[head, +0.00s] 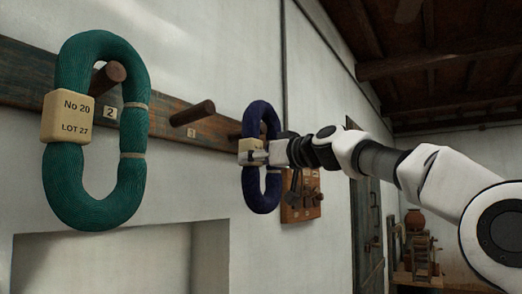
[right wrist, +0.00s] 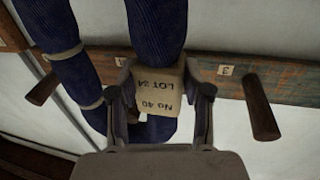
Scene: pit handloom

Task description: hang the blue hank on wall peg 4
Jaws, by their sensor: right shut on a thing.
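The blue hank (head: 262,200) hangs upright, a long loop with a cream tag block (head: 252,151). My right gripper (head: 262,155) is shut on this block, marked No 40 LOT 34 in the right wrist view (right wrist: 157,92). The hank's blue strands (right wrist: 155,30) fill the upper left there, close to the wall rail. A brown peg end (right wrist: 132,113) shows partly in the gap between the strands, beside the gripper's finger. A small label (right wrist: 120,62) sits on the rail above it, too small to read. I cannot tell whether the peg passes through the loop. My left gripper is out of view.
A green hank (head: 130,185) tagged No 20 LOT 27 hangs on peg 2 (head: 108,78). Peg 3 (head: 192,113) is bare. Another peg (right wrist: 42,90) juts out left in the wrist view. A wooden board with dark fittings (head: 300,205) is behind the blue hank.

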